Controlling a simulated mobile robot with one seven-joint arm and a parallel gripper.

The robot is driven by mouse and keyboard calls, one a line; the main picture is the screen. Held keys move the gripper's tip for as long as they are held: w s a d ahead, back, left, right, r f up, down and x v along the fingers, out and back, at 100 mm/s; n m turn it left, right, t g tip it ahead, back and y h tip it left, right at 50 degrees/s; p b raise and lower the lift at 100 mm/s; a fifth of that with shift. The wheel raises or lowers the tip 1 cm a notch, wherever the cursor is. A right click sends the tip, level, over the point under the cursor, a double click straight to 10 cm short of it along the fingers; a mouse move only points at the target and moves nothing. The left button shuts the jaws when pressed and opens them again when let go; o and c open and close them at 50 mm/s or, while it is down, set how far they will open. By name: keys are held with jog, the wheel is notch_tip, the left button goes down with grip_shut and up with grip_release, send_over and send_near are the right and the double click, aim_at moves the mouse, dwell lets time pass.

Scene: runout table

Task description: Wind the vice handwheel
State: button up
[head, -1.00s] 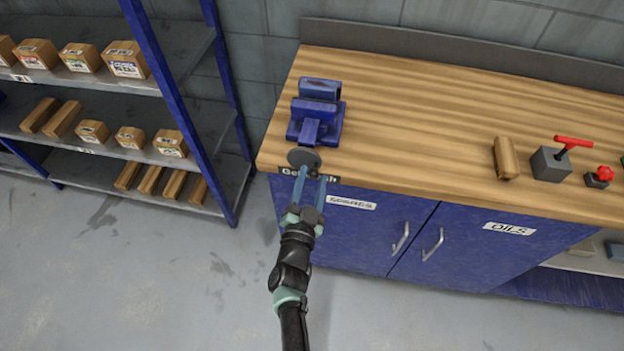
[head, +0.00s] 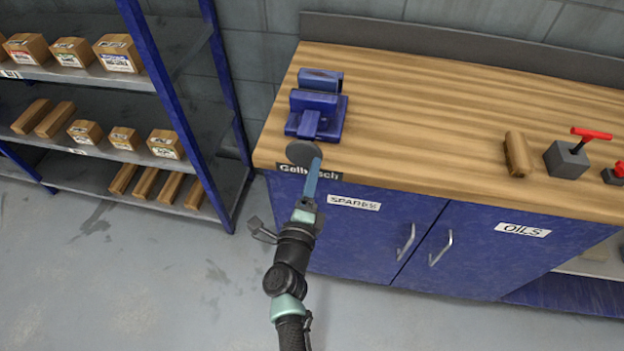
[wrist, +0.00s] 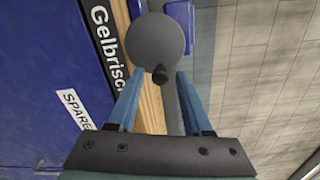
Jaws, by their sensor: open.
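The blue vice (head: 318,108) is fixed at the left front corner of the wooden bench top. Its round dark grey handwheel (head: 303,152) sticks out over the bench's front edge. In the wrist view the handwheel (wrist: 158,45) faces me as a flat disc, with a small dark knob (wrist: 161,75) near its rim. My gripper (head: 314,172) is in front of the wheel. In the wrist view its two blue fingers (wrist: 157,85) stand apart on either side of the knob. I cannot tell whether either finger touches the wheel.
The bench top (head: 420,110) bears a wooden block (head: 517,153) and a grey block with a red T-handle (head: 567,158) at right. Below are blue cupboard doors (head: 375,235) with metal handles. A shelf rack with boxes (head: 166,144) stands at left. The floor in front is clear.

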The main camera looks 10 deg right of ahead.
jog(key=m+b, duration=0.3)
jog(key=m, duration=0.7)
jog(key=shift+b, duration=0.3)
grip_shut()
jog(key=shift+r, duration=0.1)
jog(key=n+p, duration=0.1)
jog(key=r+n+p, duration=0.1)
jog(key=shift+n, duration=0.4)
jog(key=shift+f+n+p, duration=0.1)
jog(key=shift+n+p, duration=0.2)
